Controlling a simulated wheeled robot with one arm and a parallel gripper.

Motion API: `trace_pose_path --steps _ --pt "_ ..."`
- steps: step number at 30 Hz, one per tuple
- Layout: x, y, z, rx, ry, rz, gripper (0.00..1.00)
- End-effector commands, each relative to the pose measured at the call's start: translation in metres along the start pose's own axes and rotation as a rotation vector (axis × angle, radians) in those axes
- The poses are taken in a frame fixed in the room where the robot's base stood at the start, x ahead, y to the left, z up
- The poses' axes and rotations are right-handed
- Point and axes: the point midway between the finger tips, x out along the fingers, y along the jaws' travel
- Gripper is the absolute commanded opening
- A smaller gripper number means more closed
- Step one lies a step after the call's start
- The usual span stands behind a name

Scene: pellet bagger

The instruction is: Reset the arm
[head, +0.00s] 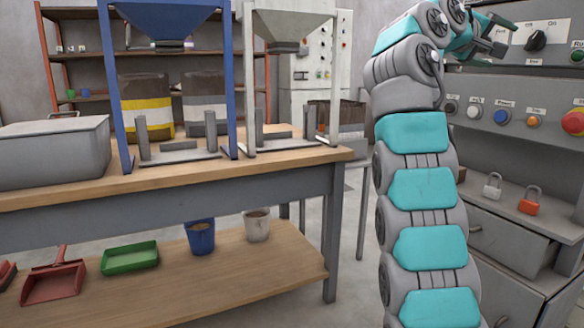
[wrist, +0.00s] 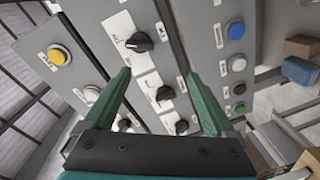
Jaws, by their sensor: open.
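My gripper (head: 503,35) is at the upper right of the head view, in front of the grey control panel (head: 480,82), close to a black rotary knob (head: 536,41). In the wrist view my gripper (wrist: 158,76) has its two green fingers spread apart with nothing between them. Behind them lies the panel with black rotary knobs (wrist: 138,42) and (wrist: 165,93), one of them seen between the fingers. I cannot tell if a fingertip touches the panel. My teal and grey arm rises at the right of the head view.
The panel carries a blue button (head: 501,117) and a red button (head: 573,122). A grey padlock (head: 492,185) and an orange padlock (head: 529,200) lie on the ledge below. A wooden workbench (head: 250,166) with a blue hopper frame (head: 230,80) stands left. Floor shows between bench and cabinet.

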Motion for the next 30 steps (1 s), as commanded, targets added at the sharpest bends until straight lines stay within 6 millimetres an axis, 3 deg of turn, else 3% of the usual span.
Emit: trace_pose_path --steps 7,14,23,30 --pt "-0.010 -0.056 -0.006 -0.070 0.005 -0.192 0.90" --pt "-0.032 -0.118 0.017 -0.110 -0.022 -0.384 0.90" --pt "-0.084 -0.204 0.087 -0.139 -0.109 -0.642 0.90" --pt "-0.145 -0.269 0.168 -0.147 -0.223 -0.846 0.90"
